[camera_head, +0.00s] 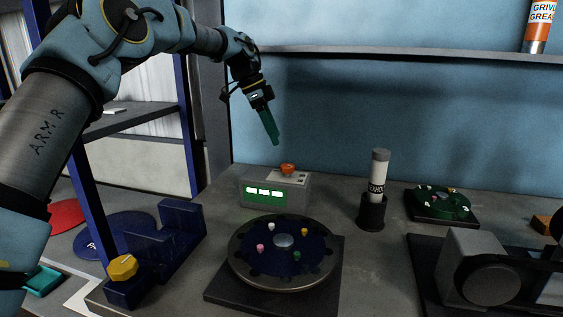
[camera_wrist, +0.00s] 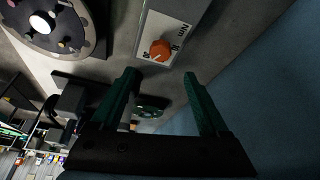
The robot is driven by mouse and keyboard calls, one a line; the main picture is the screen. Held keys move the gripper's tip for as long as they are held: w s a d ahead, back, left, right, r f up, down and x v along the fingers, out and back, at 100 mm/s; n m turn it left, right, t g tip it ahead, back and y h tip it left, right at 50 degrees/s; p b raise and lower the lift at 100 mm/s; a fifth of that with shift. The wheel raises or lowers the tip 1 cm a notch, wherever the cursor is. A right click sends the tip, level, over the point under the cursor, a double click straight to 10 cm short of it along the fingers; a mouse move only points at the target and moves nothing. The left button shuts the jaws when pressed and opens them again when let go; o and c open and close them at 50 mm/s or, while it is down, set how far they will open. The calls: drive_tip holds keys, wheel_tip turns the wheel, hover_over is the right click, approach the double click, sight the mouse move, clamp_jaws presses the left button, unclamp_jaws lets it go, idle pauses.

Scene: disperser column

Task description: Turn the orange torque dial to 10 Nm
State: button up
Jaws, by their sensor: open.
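The orange torque dial (camera_head: 288,169) sits on top of a grey box (camera_head: 292,193) with a lit green display (camera_head: 263,192) on its front. In the wrist view the dial (camera_wrist: 160,49) is on a white plate (camera_wrist: 166,33) printed with "Nm" and numbers, only partly legible. A light mark shows on the dial, but I cannot read its setting. My gripper (camera_head: 274,141) has green fingers and hangs above and slightly left of the dial, apart from it. In the wrist view my gripper (camera_wrist: 160,80) is open and empty, with the dial beyond the fingertips.
A round dark turntable (camera_head: 284,276) with small coloured pegs stands in front of the box. A grey-capped cylinder (camera_head: 378,175) stands to its right. A blue fixture with a yellow knob (camera_head: 122,267) is front left. A shelf (camera_head: 400,57) runs along the back wall.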

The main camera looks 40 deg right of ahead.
sight(287, 165)
drive_tip(key=p+x, duration=0.2)
drive_tip(key=x, duration=0.7)
drive_tip(key=shift+f, duration=0.2)
clamp_jaws()
idle(0.3)
